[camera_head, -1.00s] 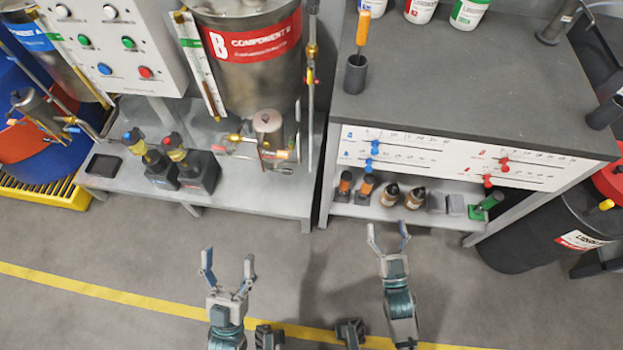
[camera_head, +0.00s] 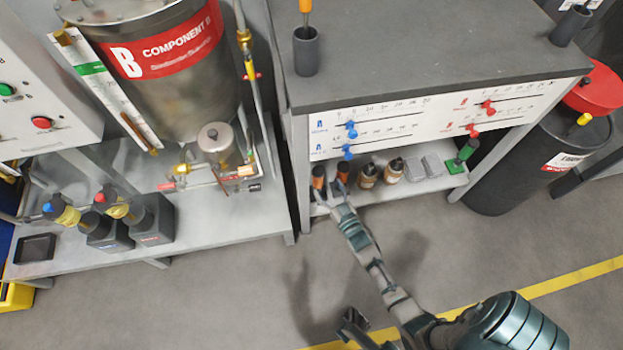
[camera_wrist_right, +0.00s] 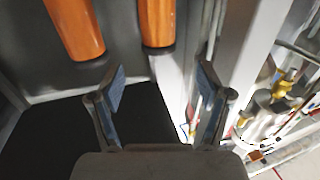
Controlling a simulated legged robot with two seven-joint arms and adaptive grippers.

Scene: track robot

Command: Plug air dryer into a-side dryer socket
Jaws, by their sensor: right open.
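Two orange cylinders with dark tops stand at the left end of the low shelf, one (camera_head: 318,178) nearest the post and one (camera_head: 342,172) beside it. Two brown bottles with dark caps (camera_head: 367,175) stand to their right. I cannot tell which of these is the air dryer. My right gripper (camera_head: 338,200) reaches in at the shelf's front edge by the orange cylinders. In the right wrist view the gripper (camera_wrist_right: 160,85) is open and empty, with an orange cylinder (camera_wrist_right: 157,22) ahead between its fingers. No a-side dryer socket is identifiable.
The dark bench top (camera_head: 430,50) and its slider panel (camera_head: 400,125) overhang the shelf, and a post (camera_head: 300,175) bounds its left. Grey blocks and a green-based item (camera_head: 458,165) stand farther right.

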